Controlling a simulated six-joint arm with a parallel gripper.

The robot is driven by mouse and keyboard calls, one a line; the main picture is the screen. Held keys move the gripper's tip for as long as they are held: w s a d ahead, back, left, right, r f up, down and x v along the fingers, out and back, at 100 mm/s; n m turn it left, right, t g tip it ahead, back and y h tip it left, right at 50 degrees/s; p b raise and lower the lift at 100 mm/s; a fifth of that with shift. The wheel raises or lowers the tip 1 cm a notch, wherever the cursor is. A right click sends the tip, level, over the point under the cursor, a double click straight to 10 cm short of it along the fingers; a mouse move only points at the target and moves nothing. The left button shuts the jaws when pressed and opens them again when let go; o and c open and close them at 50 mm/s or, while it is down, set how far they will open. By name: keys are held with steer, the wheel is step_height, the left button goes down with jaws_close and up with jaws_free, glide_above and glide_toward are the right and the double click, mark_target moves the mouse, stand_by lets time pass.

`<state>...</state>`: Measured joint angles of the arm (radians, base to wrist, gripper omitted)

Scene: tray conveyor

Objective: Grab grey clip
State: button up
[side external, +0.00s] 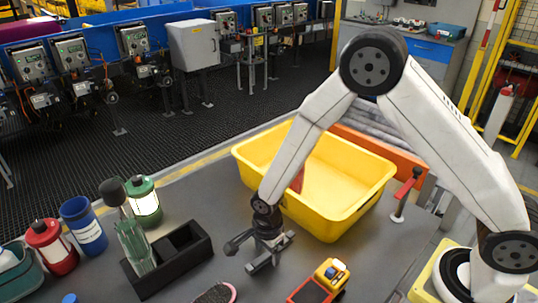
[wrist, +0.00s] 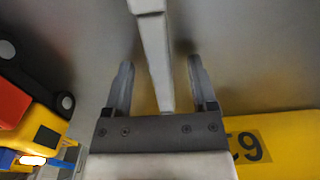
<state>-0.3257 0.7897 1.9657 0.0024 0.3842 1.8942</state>
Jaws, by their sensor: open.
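A grey clip (wrist: 155,60) shows in the wrist view as a long pale bar that runs down between the two fingers of my gripper (wrist: 161,85). The fingers are apart, one on each side of the bar, with a visible gap on both sides. In the side view my gripper (side external: 267,257) points down low over the dark table, in front of the yellow bin. The rest of the clip is hidden by the gripper there.
The yellow bin (side external: 247,167) stands close behind my gripper. A yellow and orange toy truck (side external: 325,278) is at the front right.

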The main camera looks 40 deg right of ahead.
jaws_close()
steer(key=shift+r, duration=0.1)
stand_by(0.3)
steer(key=shift+r, duration=0.65)
steer(key=shift+s+d+r, duration=0.6)
steer(key=shift+s+r, duration=1.3)
steer(key=shift+s, duration=0.35)
steer(key=shift+s+d+r, duration=0.6)
steer(key=shift+s+r, duration=1.35)
steer(key=shift+s, duration=0.35)
steer(key=shift+s+d+r, duration=0.6)
steer(key=shift+s+r, duration=1.3)
steer(key=shift+s, duration=0.35)
